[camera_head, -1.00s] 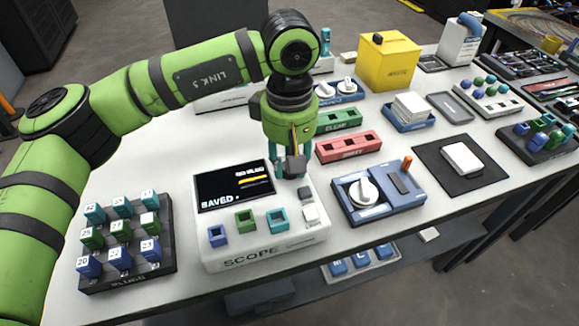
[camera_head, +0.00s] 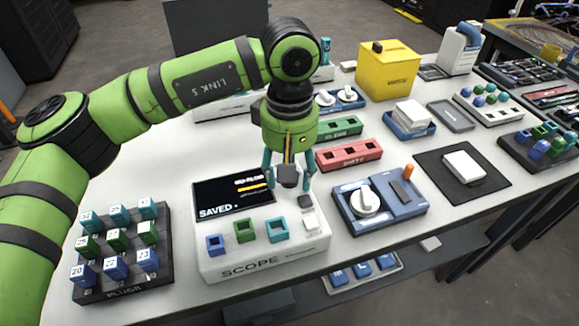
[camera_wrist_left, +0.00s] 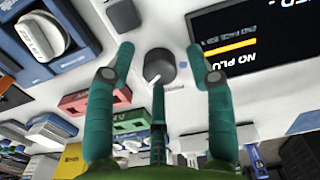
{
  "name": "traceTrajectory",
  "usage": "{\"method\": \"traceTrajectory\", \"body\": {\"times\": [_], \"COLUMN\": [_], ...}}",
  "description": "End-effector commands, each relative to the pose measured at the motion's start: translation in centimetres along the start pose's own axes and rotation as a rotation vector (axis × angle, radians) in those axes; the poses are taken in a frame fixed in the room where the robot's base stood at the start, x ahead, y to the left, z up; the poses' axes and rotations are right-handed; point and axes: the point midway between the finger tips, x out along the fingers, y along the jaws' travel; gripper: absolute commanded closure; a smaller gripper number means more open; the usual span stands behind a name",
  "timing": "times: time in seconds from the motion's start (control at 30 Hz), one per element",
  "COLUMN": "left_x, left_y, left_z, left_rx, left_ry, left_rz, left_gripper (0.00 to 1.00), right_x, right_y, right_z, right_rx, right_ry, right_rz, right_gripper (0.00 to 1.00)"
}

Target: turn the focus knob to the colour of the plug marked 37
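The white scope (camera_head: 262,262) stands at the front of the table, with a dark screen (camera_head: 225,196) reading SAVED. In the left wrist view, the dark round focus knob (camera_wrist_left: 159,66) with a white pointer line lies between the open fingertips (camera_wrist_left: 164,62); I see no contact. The plug rack (camera_head: 125,285) holds blue plugs in front, green in the middle and teal plugs (camera_head: 118,214) at the back. The back labels are too small to read surely. My right gripper is out of view.
A blue device with a white dial (camera_head: 365,201) stands to the right. Red (camera_head: 349,155) and green blocks lie behind.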

Motion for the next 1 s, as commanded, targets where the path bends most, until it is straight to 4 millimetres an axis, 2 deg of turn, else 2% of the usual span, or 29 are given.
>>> {"method": "traceTrajectory", "body": {"times": [0.27,0.37,0.8,1.0], "left_x": [-0.3,-1.1,-9.7,-11.8], "left_y": [0.1,0.1,0.1,0.0], "left_z": [-0.1,-0.1,0.0,0.0], "left_rx": [-0.001,-0.002,-0.002,0.0], "left_ry": [0.003,0.005,0.004,0.002], "left_rz": [0.003,0.004,0.004,0.001], "left_gripper": [0.45,0.45,0.45,0.45], "right_x": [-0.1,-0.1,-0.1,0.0], "right_y": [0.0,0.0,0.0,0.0], "right_z": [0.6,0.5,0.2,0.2], "right_rx": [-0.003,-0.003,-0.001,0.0], "right_ry": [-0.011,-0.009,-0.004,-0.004], "right_rz": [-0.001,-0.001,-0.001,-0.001], "right_gripper": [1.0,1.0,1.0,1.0]}}
